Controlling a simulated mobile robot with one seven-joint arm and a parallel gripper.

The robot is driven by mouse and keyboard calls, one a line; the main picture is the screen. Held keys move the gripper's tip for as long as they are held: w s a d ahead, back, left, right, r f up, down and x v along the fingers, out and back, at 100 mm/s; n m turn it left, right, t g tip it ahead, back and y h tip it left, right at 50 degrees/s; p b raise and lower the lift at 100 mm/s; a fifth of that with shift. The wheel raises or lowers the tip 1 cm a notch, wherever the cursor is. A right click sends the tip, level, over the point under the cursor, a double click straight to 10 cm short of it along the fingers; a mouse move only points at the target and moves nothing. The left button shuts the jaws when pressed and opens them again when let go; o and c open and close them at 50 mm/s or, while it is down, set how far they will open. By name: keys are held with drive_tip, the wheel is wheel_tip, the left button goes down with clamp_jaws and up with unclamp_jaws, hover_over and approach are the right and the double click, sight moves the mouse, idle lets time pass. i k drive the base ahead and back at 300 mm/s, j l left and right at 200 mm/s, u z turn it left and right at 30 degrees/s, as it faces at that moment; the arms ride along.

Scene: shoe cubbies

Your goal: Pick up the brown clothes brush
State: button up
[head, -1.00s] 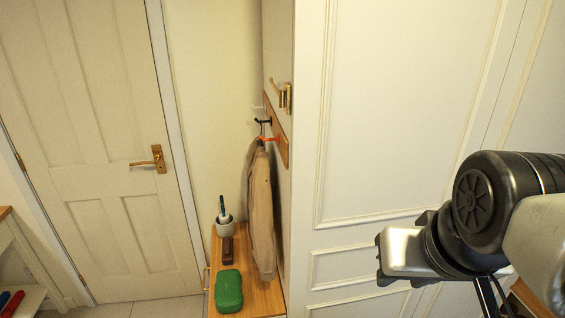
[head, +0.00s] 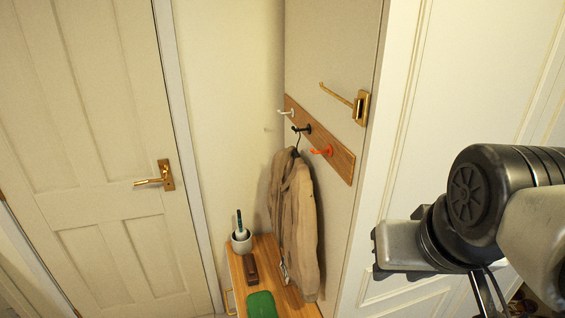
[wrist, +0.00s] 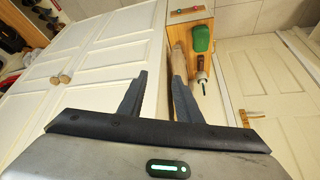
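The brown clothes brush (head: 250,268) lies on the wooden top of a low cabinet (head: 283,290), between a white cup and a green case. It also shows small in the wrist view (wrist: 201,63), beyond my fingers and to their right. My gripper (wrist: 158,78) is open and empty, its two dark fingers apart with nothing between them at close range. In the head view my arm is at the right, well away from the brush, and the fingers are hidden there.
The white cup (head: 241,243) holding a dark-handled item stands behind the brush. The green case (head: 262,305) lies in front. A beige jacket (head: 296,215) hangs from a hook rail (head: 320,140) right of the brush. A closed door (head: 90,150) is at left.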

sight(250, 264)
drive_tip(key=i+j, duration=0.1)
drive_tip(key=j, duration=0.5)
drive_tip(key=i+j, duration=0.1)
drive_tip(key=j, duration=0.5)
drive_tip(key=i+j, duration=0.1)
drive_tip(key=j, duration=0.55)
drive_tip(key=l+z, duration=0.05)
